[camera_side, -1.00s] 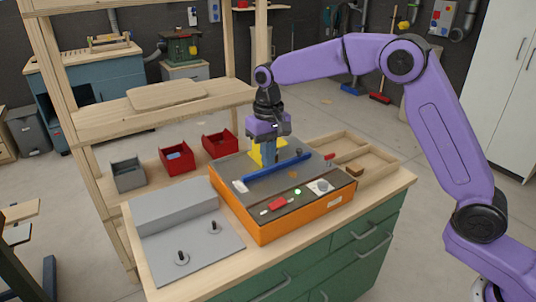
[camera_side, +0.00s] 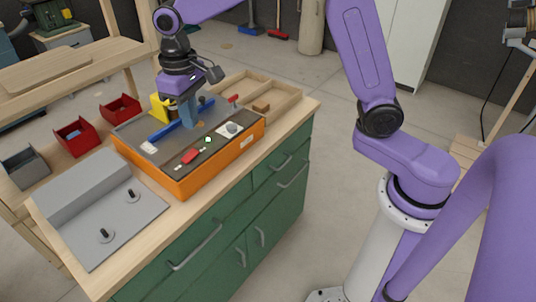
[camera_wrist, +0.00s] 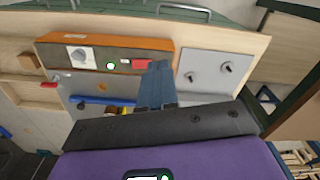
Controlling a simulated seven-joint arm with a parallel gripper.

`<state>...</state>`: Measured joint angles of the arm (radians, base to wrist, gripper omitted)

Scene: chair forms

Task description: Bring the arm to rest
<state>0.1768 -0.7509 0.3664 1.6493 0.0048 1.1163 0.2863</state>
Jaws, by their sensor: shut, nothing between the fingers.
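My purple gripper (camera_side: 188,118) hangs pointing down over the orange-sided box (camera_side: 205,170) with a dark grey top. Its blue-grey fingers are shut with nothing between them. In the wrist view the fingers (camera_wrist: 157,85) show close together in front of the box (camera_wrist: 110,42). A blue bar (camera_side: 165,132) lies on the box top beside the fingers. I cannot tell whether the fingertips touch the top. My arm is raised and bent, reaching from the column at the right.
A grey fixture with two pegs (camera_side: 150,212) stands front left of the box. Red bins (camera_side: 76,136) and a grey bin (camera_side: 24,168) stand at the left. A wooden tray (camera_side: 285,100) is behind right. A yellow part (camera_side: 157,110) stands close behind the fingers.

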